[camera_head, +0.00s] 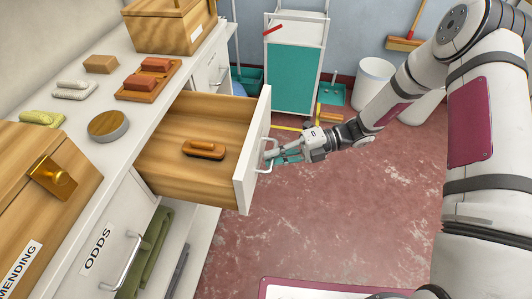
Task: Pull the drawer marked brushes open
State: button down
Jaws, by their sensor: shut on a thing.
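A drawer (222,110) with a white front and wooden inside stands pulled far out of the white cabinet. A brown brush-like object (204,150) lies on its bottom. Its front faces away from the camera, so no label on it can be read. My gripper (272,157) is at the outer side of the drawer front, shut on the drawer's handle (266,166). The fingers partly hide the handle.
Wooden boxes, sponges and a round lidded tin (108,126) sit on the counter. A teal-panelled cart (294,75) and white bins (372,82) stand behind. The red floor right of the drawer is clear.

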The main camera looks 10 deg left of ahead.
jog(key=c, duration=1.7)
grip_release()
jog(key=shift+w+d, duration=0.1)
jog(key=v, duration=1.2)
